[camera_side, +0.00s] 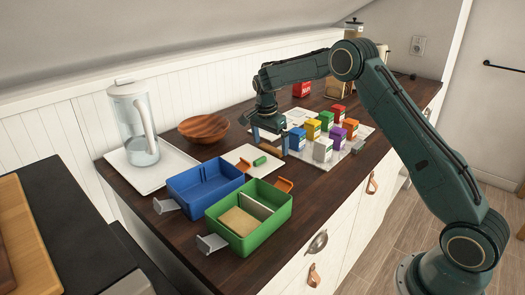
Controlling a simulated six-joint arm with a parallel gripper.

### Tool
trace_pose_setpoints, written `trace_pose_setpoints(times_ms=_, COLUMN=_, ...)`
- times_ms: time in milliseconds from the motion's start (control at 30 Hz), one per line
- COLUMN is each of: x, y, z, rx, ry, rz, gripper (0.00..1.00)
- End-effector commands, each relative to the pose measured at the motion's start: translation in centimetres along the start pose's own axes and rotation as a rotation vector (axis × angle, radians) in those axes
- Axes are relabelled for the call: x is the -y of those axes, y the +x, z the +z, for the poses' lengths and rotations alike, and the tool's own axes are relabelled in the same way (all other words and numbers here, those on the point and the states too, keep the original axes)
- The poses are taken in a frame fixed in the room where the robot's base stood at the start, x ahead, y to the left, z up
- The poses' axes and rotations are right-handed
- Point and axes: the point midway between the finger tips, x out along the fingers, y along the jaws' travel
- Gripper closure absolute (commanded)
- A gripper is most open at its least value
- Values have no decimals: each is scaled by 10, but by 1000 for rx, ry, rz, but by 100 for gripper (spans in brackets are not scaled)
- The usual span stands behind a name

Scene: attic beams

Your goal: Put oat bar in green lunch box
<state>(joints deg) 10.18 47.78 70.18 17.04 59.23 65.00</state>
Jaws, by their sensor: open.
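The green lunch box (272,225) stands open at the front of the dark wooden counter, with a white divider inside. A flat tan piece (238,222) lies in its front compartment. My gripper (270,146) is open above the counter, behind the lunch boxes, with its fingers pointing down. A small orange-brown item (273,147) shows between or just behind the fingers; it is too small to tell whether it is the oat bar. A small green block (260,161) lies on a white board (236,155) just in front of the gripper.
A blue lunch box (190,190) stands open and empty-looking beside the green one. Several coloured cartons (322,150) stand on a pale mat right of my gripper. A wooden bowl (204,128) and a glass pitcher (133,125) on a white tray stand at left.

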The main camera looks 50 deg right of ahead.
Motion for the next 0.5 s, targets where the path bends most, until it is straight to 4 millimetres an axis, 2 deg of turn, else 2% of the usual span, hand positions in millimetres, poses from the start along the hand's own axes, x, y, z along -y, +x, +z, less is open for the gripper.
trace_pose_setpoints(times_ms=500, x=1, y=-81, z=1, rx=0, ry=-1, rz=-3, gripper=0)
